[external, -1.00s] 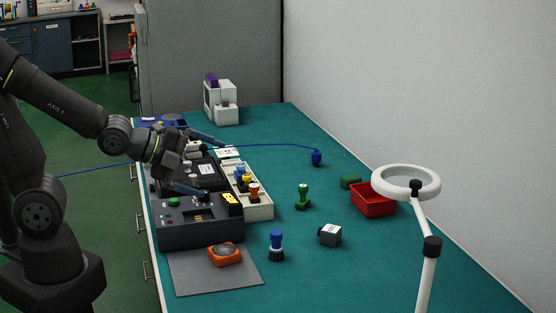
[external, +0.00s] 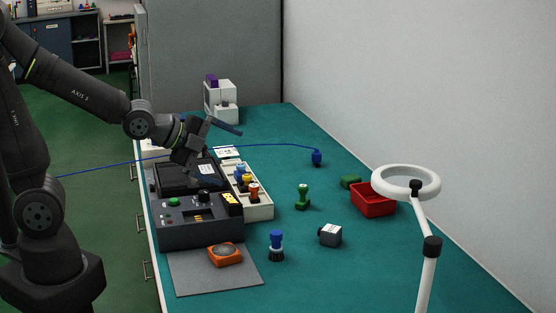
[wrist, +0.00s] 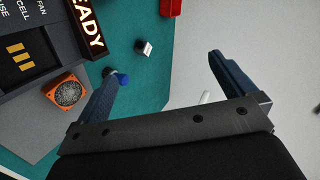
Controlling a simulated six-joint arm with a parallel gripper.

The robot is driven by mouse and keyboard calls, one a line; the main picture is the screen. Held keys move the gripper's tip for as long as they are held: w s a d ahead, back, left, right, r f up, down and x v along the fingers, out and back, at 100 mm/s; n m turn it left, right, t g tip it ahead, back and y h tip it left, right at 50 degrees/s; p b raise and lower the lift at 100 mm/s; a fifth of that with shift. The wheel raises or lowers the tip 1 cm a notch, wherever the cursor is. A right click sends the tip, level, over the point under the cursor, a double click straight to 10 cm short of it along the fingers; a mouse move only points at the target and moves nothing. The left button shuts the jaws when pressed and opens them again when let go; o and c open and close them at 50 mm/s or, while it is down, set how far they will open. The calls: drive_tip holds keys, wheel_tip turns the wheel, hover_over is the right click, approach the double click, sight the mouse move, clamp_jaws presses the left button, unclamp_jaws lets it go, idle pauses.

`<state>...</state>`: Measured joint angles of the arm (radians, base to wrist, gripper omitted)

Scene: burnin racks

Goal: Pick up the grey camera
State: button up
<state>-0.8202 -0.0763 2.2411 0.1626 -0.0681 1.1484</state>
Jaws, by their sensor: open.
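The grey camera (external: 330,235) is a small boxy block with a pale top. It sits on the green bench mat, right of the blue-handled brush. In the wrist view the camera (wrist: 144,48) shows small, ahead of my fingers and between their directions. My gripper (external: 214,150) is open and empty above the dark test units, to the left of and farther back than the camera. Its two blue-grey fingers (wrist: 166,67) stand wide apart in the wrist view.
The blue-handled brush (external: 276,246) stands close left of the camera. A green-handled stamp-like object (external: 302,196), red bin (external: 373,202) and white ring lamp (external: 428,270) are around it. An orange fan (external: 225,254) lies on a grey mat (external: 190,278). Bench in front of the camera is clear.

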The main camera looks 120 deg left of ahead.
drive_tip(key=c, duration=0.8)
drive_tip(key=shift+c, duration=0.2)
drive_tip(key=n+g+h, duration=0.4)
drive_tip(key=n+h, duration=0.2)
drive_tip(key=h, duration=0.3)
hover_over(329, 228)
drive_tip(key=s, duration=0.6)
wheel_tip(329, 228, down, 3)
drive_tip(key=x, duration=1.1)
drive_tip(key=shift+w+f, duration=0.15)
drive_tip(key=shift+f, duration=0.1)
drive_tip(key=shift+a+x, duration=0.15)
drive_tip(key=shift+x, duration=1.2)
drive_tip(key=shift+a+x, duration=0.2)
drive_tip(key=shift+x, duration=1.15)
